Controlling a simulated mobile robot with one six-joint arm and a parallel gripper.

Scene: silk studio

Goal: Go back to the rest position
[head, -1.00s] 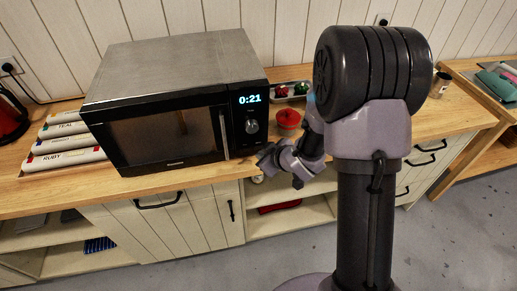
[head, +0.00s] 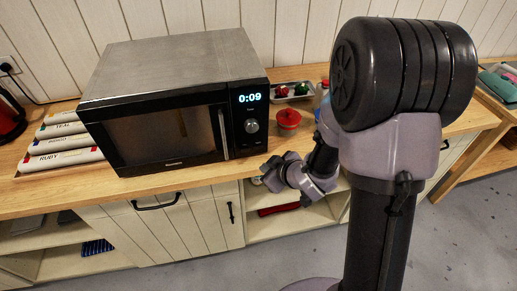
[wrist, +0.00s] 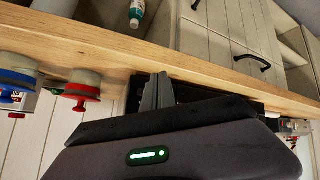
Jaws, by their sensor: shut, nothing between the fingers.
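My gripper (head: 270,174) hangs in front of the counter edge, right of and below the microwave's right front corner, in the head view. In the wrist view, its fingers (wrist: 158,92) are together with nothing between them. My arm rises on the right of the head view and hides part of the counter behind it. The black microwave (head: 165,135) stands on the wooden counter with its door shut, and its display reads 0:09. The gripper is apart from it.
A red-lidded jar (head: 288,119) stands right of the microwave, with a small tray (head: 305,97) of coloured items behind it. Labelled rolls (head: 62,158) lie at the left. Cabinets and open shelves line the counter front. Open floor (head: 250,262) lies before them.

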